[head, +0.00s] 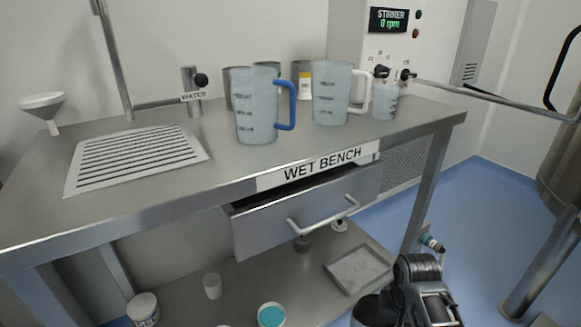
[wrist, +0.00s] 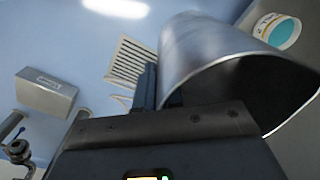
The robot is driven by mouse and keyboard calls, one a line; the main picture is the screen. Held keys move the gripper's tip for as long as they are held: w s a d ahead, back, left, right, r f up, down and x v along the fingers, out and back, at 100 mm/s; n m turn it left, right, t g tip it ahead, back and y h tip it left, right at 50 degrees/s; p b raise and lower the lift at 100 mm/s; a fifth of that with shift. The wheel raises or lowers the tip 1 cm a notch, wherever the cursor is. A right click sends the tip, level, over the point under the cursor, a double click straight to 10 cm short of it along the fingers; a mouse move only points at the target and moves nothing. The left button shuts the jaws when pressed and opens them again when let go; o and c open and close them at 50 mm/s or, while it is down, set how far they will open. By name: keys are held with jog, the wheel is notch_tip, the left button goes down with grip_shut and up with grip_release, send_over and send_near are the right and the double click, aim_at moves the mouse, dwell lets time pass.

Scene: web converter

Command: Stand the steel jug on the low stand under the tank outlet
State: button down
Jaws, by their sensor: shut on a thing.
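A steel jug (wrist: 215,48) fills the upper right of the wrist view, tilted in the picture, its open mouth facing lower right. My gripper (wrist: 158,90) is shut on it at its left side; the exact grip is partly hidden by the gripper body. In the head view only my dark arm shows at the bottom right, and I cannot make out the jug there. A grey box-like block with a label (wrist: 47,92), possibly the low stand, is on the blue floor at the left of the wrist view. A steel tank (head: 562,165) is cut off at the head view's right edge; its outlet is not clear.
The wet bench (head: 330,155) holds two measuring jugs (head: 257,110) (head: 331,95). Its drawer (head: 305,215) is partly open. The lower shelf bears a tray (head: 360,270) and tubs, one with teal contents (wrist: 280,30). A floor grate (wrist: 130,60) and open blue floor lie beyond the jug.

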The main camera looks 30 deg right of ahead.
jog(key=w+a+r+n+p, duration=0.4)
jog(key=a+r+p, duration=0.2)
jog(key=a+r, duration=0.2)
jog(key=w+a+r+n+p, duration=0.5)
jog(key=a+r, duration=0.4)
jog(key=a, duration=0.2)
jog(key=shift+a+p, duration=0.2)
jog(key=shift+p, duration=0.15)
